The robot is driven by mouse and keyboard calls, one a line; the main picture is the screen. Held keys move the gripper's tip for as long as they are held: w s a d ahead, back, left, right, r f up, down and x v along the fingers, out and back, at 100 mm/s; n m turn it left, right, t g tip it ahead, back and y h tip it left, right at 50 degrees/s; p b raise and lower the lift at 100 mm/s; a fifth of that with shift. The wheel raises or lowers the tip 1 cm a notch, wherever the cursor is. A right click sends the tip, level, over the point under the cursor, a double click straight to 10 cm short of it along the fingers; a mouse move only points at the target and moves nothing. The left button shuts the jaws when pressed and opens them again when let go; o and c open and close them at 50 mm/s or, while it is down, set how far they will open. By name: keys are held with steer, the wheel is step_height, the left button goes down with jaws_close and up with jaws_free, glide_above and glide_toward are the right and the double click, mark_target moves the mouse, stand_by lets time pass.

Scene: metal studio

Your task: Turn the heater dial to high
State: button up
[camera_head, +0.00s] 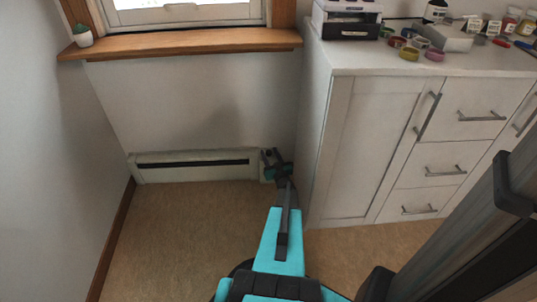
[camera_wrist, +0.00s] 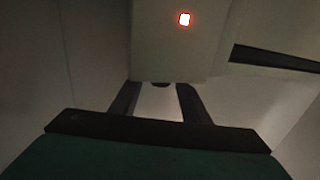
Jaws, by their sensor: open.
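The heater (camera_head: 195,172) is a long, low cream unit with a dark slot, set against the wall below the window. My gripper (camera_head: 271,160) is at the heater's right end and covers part of it. A red light (camera_wrist: 184,19) glows on the panel.
A white cabinet (camera_head: 347,150) stands close to the right of my gripper, with jars and small items on top. A wooden windowsill (camera_head: 185,43) juts out above the heater. The carpet (camera_head: 180,235) to the left is clear.

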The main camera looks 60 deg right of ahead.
steer(key=shift+x, duration=0.8)
steer(key=c, duration=1.1)
steer(key=shift+o, duration=0.2)
